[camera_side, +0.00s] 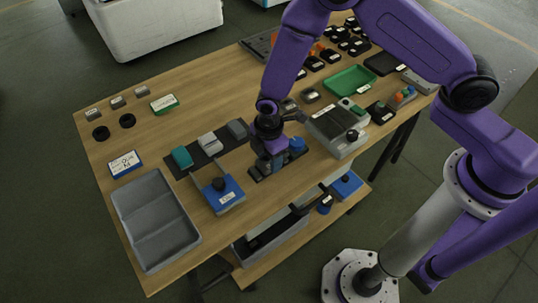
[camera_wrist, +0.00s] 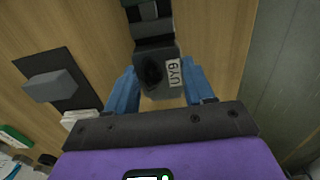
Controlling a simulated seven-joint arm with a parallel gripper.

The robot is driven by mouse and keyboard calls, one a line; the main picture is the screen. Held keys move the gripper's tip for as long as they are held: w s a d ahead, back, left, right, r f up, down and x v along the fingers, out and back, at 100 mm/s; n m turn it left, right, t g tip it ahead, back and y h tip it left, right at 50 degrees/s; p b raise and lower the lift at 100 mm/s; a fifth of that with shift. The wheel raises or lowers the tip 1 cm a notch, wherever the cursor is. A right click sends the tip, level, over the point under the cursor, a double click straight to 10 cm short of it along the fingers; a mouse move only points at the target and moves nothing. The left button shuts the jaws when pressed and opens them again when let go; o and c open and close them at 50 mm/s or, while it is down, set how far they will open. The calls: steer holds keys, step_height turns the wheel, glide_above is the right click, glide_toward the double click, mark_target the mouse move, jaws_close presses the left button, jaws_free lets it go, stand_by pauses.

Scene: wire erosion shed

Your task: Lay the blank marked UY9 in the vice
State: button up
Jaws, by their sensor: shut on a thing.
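The blank marked UY9 (camera_wrist: 155,78) is a grey block with a dark round recess and a white label, seen between the blue fingers in the wrist view. My gripper (camera_wrist: 160,86) is shut on it. In the side view my gripper (camera_side: 269,163) points down over a dark fixture, which I take to be the vice (camera_side: 259,176), near the table's front edge. Dark stepped parts of this fixture (camera_wrist: 150,28) show just beyond the blank in the wrist view. The fingers hide most of the blank in the side view. I cannot tell whether it touches the fixture.
A dark mat (camera_side: 217,153) with teal, light grey and dark grey blocks lies left of my gripper. A blue-based piece with a black knob (camera_side: 222,190) and a grey tray (camera_side: 155,238) are further left. A grey box (camera_side: 337,130) and green tray (camera_side: 350,80) stand right.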

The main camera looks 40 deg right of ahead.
steer(key=shift+f, duration=0.2)
steer(key=o, duration=1.8)
steer(key=shift+r, duration=3.45)
